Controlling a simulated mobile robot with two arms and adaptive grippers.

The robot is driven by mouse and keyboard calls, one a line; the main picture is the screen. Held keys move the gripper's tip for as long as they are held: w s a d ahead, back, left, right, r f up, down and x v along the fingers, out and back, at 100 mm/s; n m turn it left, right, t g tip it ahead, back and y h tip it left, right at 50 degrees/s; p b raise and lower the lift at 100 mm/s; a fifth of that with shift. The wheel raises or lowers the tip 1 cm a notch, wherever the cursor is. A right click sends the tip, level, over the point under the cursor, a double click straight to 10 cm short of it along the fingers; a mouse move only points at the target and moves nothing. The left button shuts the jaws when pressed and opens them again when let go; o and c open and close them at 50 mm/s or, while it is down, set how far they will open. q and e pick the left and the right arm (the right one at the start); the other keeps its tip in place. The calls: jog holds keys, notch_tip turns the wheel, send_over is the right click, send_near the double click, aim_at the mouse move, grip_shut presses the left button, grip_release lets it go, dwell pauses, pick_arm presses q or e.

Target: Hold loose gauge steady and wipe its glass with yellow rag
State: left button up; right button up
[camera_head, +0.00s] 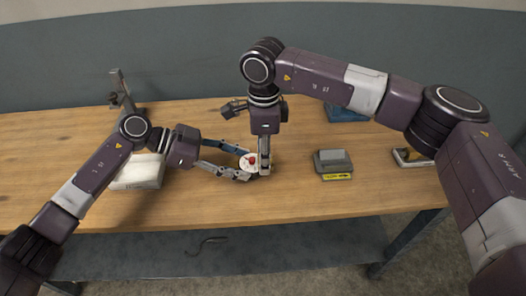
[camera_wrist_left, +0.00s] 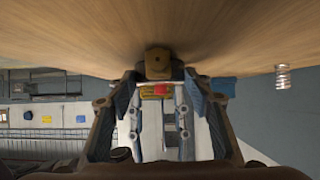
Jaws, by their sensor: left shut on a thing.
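The loose gauge (camera_head: 249,161), a small round white-faced thing with a red mark, is near the middle of the wooden table in the head view. My left gripper (camera_head: 243,165) reaches it from the left and is shut on it. In the left wrist view, a red and yellow patch shows between the left fingers (camera_wrist_left: 156,92); I cannot tell which thing it belongs to. My right gripper (camera_head: 263,170) points down right beside the gauge, at its right. Its fingers look close together, but I cannot tell whether they hold anything. I cannot make out a yellow rag.
A grey box with a yellow label (camera_head: 333,160) is right of the grippers. A white block (camera_head: 140,172) lies left, under my left arm. A dark clamp-like thing (camera_head: 235,107) and a blue thing (camera_head: 345,113) are behind. A dark hook (camera_head: 207,245) lies on the lower shelf.

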dwell(0.3)
jog(key=shift+r, duration=3.05)
pick_arm(q)
jog(key=o, duration=1.4)
jog(key=shift+a, duration=0.1)
jog(key=v, duration=1.2)
